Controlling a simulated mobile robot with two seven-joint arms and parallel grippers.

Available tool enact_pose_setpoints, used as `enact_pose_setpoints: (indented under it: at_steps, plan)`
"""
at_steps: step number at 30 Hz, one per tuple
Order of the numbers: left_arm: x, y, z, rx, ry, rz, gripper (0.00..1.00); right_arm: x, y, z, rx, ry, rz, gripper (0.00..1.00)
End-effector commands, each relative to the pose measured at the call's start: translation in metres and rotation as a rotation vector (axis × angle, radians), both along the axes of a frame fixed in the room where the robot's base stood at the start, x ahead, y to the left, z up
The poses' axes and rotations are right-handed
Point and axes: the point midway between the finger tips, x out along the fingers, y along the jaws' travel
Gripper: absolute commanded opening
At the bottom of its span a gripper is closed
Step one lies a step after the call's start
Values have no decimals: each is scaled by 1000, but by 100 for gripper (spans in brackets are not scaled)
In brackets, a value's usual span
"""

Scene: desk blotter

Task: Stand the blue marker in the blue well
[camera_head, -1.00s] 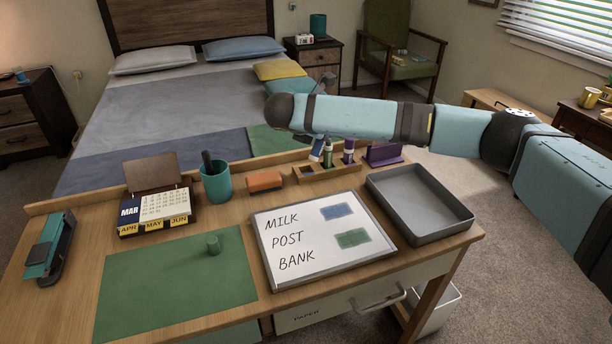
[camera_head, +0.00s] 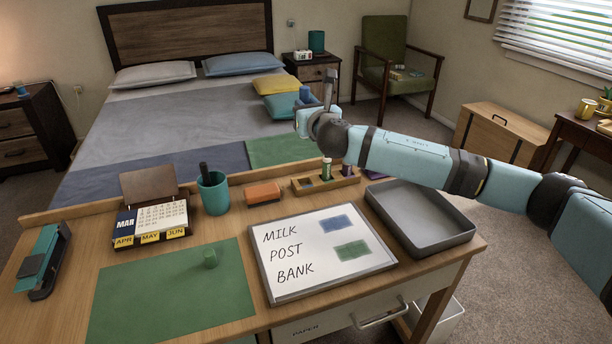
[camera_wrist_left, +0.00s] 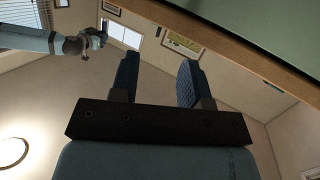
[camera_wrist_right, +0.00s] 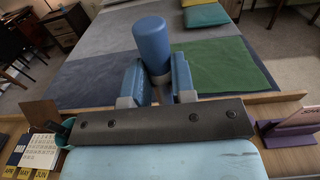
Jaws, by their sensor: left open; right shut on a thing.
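My right gripper (camera_head: 316,100) is shut on the blue marker (camera_head: 305,94), high above the back of the desk. In the right wrist view the marker's broad blue end (camera_wrist_right: 152,42) sticks up between the fingers (camera_wrist_right: 158,82); its lower part is hidden. The wooden marker rack (camera_head: 352,182) stands at the desk's back edge, below and apart from the gripper. A green-topped marker (camera_head: 326,168) and a purple marker (camera_head: 346,168) stand in it. My left gripper (camera_wrist_left: 158,82) is open and empty, outside the head view.
A grey tray (camera_head: 440,236) and whiteboard (camera_head: 284,286) lie in front of the rack. An orange block (camera_head: 263,193), teal cup (camera_head: 214,194) and calendar (camera_head: 151,220) stand left of it.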

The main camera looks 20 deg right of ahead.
Motion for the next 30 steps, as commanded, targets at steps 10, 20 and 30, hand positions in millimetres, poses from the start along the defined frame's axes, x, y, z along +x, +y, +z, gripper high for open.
enact_pose_setpoints:
  at_steps: [10,20,30]
  plan:
    - [3,-20,47,-149,-235,-52,43,0,0,-91,0,2,-2,2]
    - [1,-24,59,-191,-292,-69,43,0,0,-118,1,3,-2,2]
    - [2,-28,46,-185,-253,-93,43,0,-1,-161,2,2,-2,2]
